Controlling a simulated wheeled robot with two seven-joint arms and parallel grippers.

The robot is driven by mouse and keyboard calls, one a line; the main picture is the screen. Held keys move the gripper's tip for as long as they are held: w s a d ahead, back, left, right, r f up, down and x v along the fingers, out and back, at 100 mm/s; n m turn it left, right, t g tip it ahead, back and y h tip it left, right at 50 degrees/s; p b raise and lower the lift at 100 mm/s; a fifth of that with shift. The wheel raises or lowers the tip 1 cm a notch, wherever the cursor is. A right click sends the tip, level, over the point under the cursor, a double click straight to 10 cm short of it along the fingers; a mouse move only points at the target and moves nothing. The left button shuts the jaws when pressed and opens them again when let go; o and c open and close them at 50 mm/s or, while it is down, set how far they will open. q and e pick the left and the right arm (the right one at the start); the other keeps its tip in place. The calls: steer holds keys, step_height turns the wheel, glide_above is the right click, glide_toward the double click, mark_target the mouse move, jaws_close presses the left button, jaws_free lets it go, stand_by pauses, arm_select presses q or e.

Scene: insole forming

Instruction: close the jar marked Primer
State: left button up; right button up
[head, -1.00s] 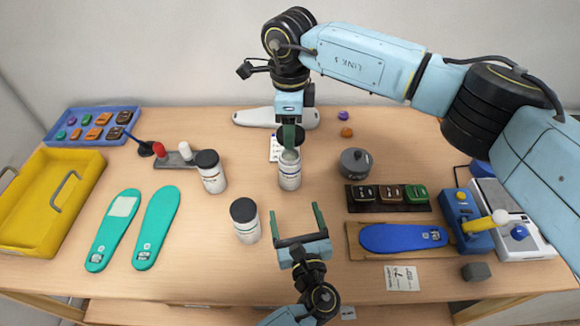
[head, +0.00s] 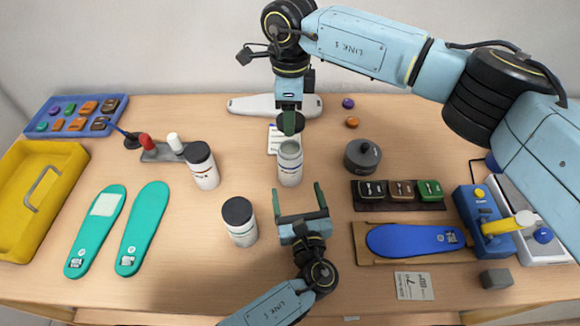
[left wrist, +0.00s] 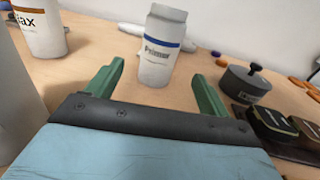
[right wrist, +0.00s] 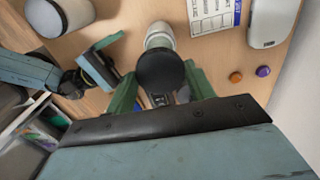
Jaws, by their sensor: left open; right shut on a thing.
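The Primer jar (head: 290,166) is white with a blue band and stands upright and open near the middle of the table. Its label reads Primer in the left wrist view (left wrist: 162,50). My right gripper (head: 290,124) is shut on a round black lid (right wrist: 160,70). It holds the lid apart from the jar, above and a little behind its mouth in the head view. My left gripper (head: 298,190) is open and empty in front of the jar, its fingers pointing at it. In the left wrist view the jar stands beyond the fingertips (left wrist: 157,75).
Two black-lidded jars (head: 202,166) (head: 239,222) stand to the left; one label ends in "ax". A dark grey pot (head: 362,155) stands right of the Primer jar. A printed card (head: 275,140) lies behind it. Teal insoles (head: 146,226) lie left; a blue insole (head: 413,239) lies right.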

arm_select(q)
steer(key=w, duration=0.3)
steer(key=w+a, duration=0.1)
steer(key=w, duration=0.5)
steer(key=shift+w+a, duration=0.4)
steer(key=c, duration=1.5)
steer(key=shift+o, duration=0.2)
arm_select(e)
glide_above(290, 151)
steer(key=shift+f, duration=2.5)
